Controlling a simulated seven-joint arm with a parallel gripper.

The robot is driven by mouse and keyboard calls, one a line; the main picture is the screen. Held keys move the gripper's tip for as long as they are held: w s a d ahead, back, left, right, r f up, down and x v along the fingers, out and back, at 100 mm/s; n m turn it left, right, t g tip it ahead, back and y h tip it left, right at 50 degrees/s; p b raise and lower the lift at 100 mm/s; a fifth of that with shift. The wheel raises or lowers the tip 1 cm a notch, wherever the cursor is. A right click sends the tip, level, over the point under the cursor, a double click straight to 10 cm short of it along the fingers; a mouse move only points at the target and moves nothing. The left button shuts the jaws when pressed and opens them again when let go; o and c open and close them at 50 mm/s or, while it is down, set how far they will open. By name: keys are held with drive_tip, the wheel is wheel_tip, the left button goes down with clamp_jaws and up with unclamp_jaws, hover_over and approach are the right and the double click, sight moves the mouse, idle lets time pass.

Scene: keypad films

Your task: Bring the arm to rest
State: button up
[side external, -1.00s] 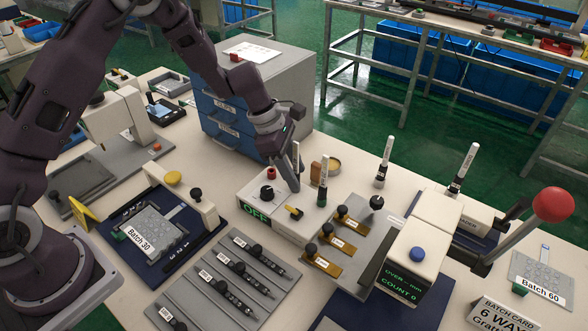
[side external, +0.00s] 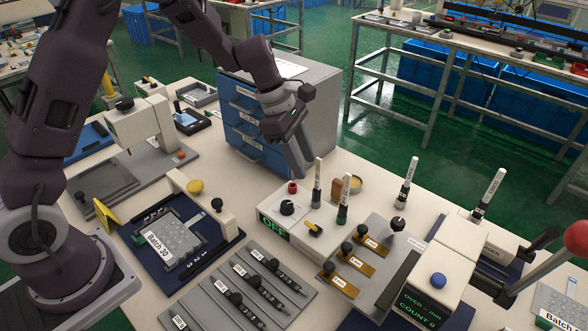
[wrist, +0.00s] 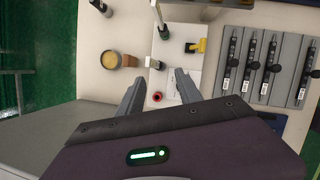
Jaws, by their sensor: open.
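My gripper (side external: 303,168) is raised above the back edge of the white control box (side external: 296,243), in front of the blue drawers. Its two fingers are apart. In the wrist view my gripper (wrist: 160,88) is open, with nothing held between the fingers. A white-and-black marker (side external: 317,183) and a green-banded marker (side external: 343,213) stand upright on or beside the control box, just right of my gripper and apart from it. The box's display (side external: 273,224) reads OFF. A red button (side external: 292,187) is below the fingers.
A grey cabinet with blue drawers (side external: 243,120) stands close behind my gripper. A round amber pot (side external: 354,182) and a brown block (side external: 336,190) are to its right. Two more upright markers (side external: 408,183) (side external: 487,193) stand further right. The air above the bench is clear.

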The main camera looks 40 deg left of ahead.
drive_tip(key=s+r+m+t+y, duration=0.1)
drive_tip(key=s+r+m+t, duration=0.1)
drive_tip(key=s+r+m, duration=1)
drive_tip(key=s+a+r+m+y, duration=0.1)
drive_tip(key=s+m, duration=0.3)
drive_tip(key=s, duration=0.5)
drive_tip(key=s+a+r+m+t+y, duration=0.1)
drive_tip(key=s+a+r+m, duration=0.2)
drive_tip(key=s, duration=0.6)
drive_tip(key=m, duration=0.2)
drive_tip(key=shift+s+r+m+t+y, duration=0.25)
drive_tip(key=shift+m+t+y, duration=0.05)
drive_tip(key=shift+y, duration=0.1)
